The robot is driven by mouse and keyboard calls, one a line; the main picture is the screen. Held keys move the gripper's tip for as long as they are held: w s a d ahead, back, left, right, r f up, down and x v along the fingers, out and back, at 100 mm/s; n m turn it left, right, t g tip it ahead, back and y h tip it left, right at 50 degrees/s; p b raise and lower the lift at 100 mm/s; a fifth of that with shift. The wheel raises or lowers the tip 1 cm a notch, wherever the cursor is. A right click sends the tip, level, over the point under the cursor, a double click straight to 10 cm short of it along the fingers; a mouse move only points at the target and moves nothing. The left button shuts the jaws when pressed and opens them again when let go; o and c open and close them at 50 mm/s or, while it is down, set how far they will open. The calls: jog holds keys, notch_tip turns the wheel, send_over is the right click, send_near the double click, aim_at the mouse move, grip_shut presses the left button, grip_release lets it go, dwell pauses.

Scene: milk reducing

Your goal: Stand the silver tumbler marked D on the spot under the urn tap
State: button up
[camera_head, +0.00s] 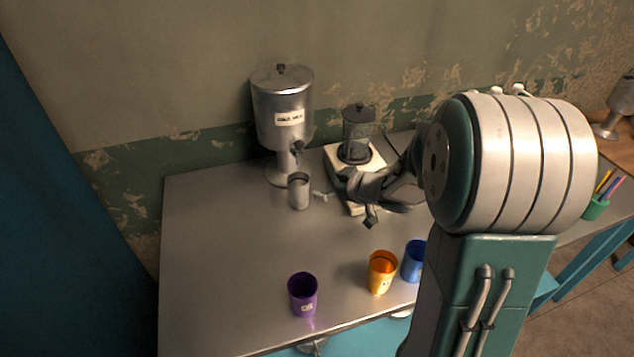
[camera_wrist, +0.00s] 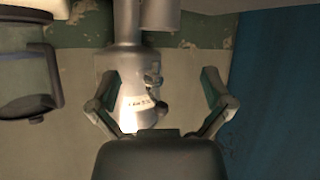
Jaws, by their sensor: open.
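A silver tumbler (camera_head: 299,191) stands upright on the metal table, close to the urn (camera_head: 283,110) and below its tap (camera_head: 297,150). No letter on it is readable from here. I cannot tell whether it is exactly on a marked spot. My gripper (camera_head: 345,206) is open and empty, right of the tumbler and apart from it. In the wrist view, which looks inverted, the open fingers (camera_wrist: 163,108) frame the labelled urn (camera_wrist: 128,85). A silver cylinder (camera_wrist: 160,15) at the top edge there seems to be the tumbler.
A dark lidded jar (camera_head: 357,133) stands on a white base (camera_head: 333,158) behind my gripper. A purple cup (camera_head: 303,296), an orange cup (camera_head: 381,274) and a blue cup (camera_head: 412,263) stand near the front edge. The table's left side is clear.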

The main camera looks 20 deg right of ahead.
jog(key=s+d+r+m+h, duration=0.2)
jog(key=s+r+h, duration=0.1)
jog(key=r+h, duration=0.15)
jog(key=s+d+r+m+h, duration=0.2)
jog(key=s+r+h, duration=0.15)
jog(key=r, duration=0.25)
jog(key=s+a+m+g+y, duration=0.1)
jog(key=s+a, duration=0.3)
jog(key=s, duration=0.6)
jog(key=s+a+m+g+y, duration=0.1)
jog(key=s+a+g, duration=0.3)
jog(key=s, duration=0.6)
jog(key=shift+a+r+m, duration=0.3)
jog(key=shift+a+m, duration=0.1)
jog(key=shift+a, duration=0.2)
